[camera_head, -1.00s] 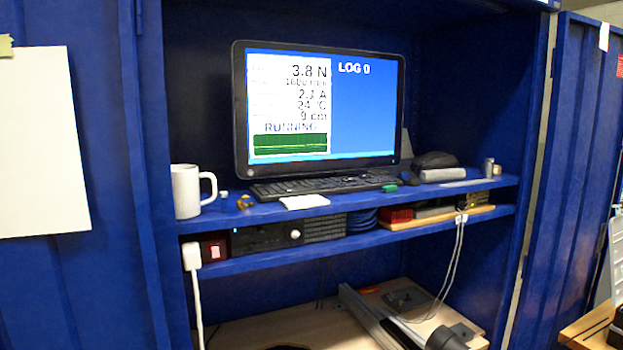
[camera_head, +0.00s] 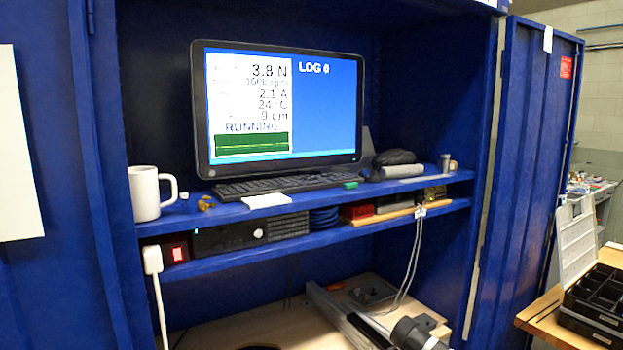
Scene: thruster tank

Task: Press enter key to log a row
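A black keyboard (camera_head: 272,187) lies on the upper blue shelf, in front of the monitor (camera_head: 277,108). Its single keys, the enter key among them, are too small to tell apart. The screen reads "LOG 0", 3.8 N, 2.1 A, 24 °C, 9 cm and "RUNNING", above a green graph. Neither of my grippers shows in the head view. A dark grey and black arm part (camera_head: 412,334), perhaps mine, shows at the bottom, below the shelves.
A white mug (camera_head: 150,193) stands left of the keyboard. A white cloth or paper (camera_head: 266,201) lies at its front edge, and a green item (camera_head: 350,185) near its right end. A dark pouch (camera_head: 395,158) lies farther right. An open black case (camera_head: 594,300) sits on a wooden table at right.

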